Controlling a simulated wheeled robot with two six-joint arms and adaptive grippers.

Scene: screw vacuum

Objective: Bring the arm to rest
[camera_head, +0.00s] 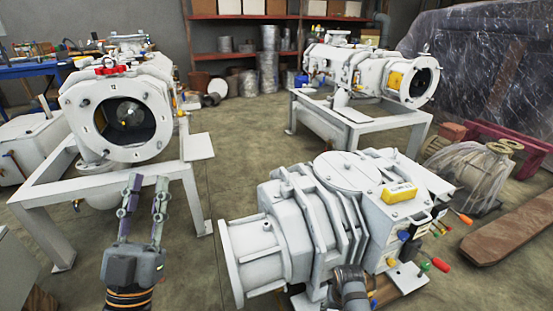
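My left gripper (147,184) is in the lower left of the head view, pointing up and away. Its two fingers stand apart with nothing visible between them. It shows in front of the left white frame, left of the near vacuum pump (290,225). I cannot tell its exact distance from either. The near pump is large and white, with a round flange at its left end and a yellow block (398,192) on top.
A white machine with a round opening (125,118) sits on a left stand (42,212). Another pump (370,75) sits on a stand behind. Screwdrivers with coloured handles (440,264) stick out at the near pump's right. A wooden beam (512,226) lies right. Floor is clear in the middle (240,140).

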